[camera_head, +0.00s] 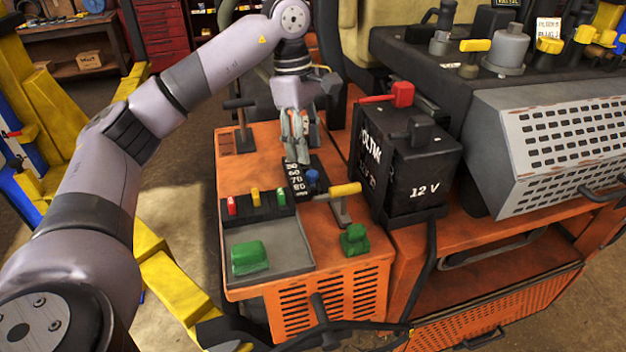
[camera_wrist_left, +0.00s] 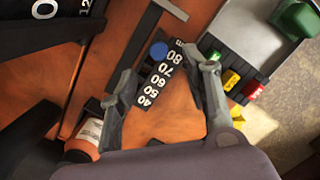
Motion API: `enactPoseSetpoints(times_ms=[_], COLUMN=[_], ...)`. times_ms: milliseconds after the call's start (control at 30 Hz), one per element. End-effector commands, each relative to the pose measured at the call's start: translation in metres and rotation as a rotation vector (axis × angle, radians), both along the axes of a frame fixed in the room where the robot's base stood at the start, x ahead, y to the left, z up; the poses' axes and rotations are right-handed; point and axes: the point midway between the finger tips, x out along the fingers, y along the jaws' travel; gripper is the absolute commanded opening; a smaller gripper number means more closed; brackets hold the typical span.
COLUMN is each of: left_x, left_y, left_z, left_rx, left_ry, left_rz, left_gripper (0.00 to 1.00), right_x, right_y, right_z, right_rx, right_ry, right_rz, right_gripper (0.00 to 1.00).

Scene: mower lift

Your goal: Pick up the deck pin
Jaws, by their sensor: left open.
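A round blue knob (camera_head: 312,175), which looks like the head of the deck pin, sits at the 80 end of a black plate (camera_head: 294,172) with white numbers on the orange deck. The knob also shows in the left wrist view (camera_wrist_left: 158,50), with its shaft hidden below it. My left gripper (camera_head: 298,158) is over the plate, pointing down. In the left wrist view its open fingers (camera_wrist_left: 160,64) stand on either side of the plate, with the knob near the line between their tips. Nothing is held. My right gripper is not in view.
A grey tray (camera_head: 300,262) with a green block (camera_head: 250,257) and small coloured pieces lies in front. A yellow-handled lever (camera_head: 344,191) stands close right of the knob. The black 12 V battery (camera_head: 408,160) rises farther right. Bare orange deck lies left of the plate.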

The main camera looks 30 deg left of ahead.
Motion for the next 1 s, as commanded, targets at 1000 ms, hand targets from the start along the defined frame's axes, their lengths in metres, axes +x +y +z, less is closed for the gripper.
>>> enactPoseSetpoints(times_ms=[1000], left_x=[0.004], left_y=[-0.011], left_z=[-0.067], left_rx=[-0.001], left_ry=[-0.001], left_rz=[-0.001], left_gripper=[0.35], right_x=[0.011], right_y=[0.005], right_z=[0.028], right_rx=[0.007], right_ry=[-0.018], right_rz=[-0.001], right_gripper=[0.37])
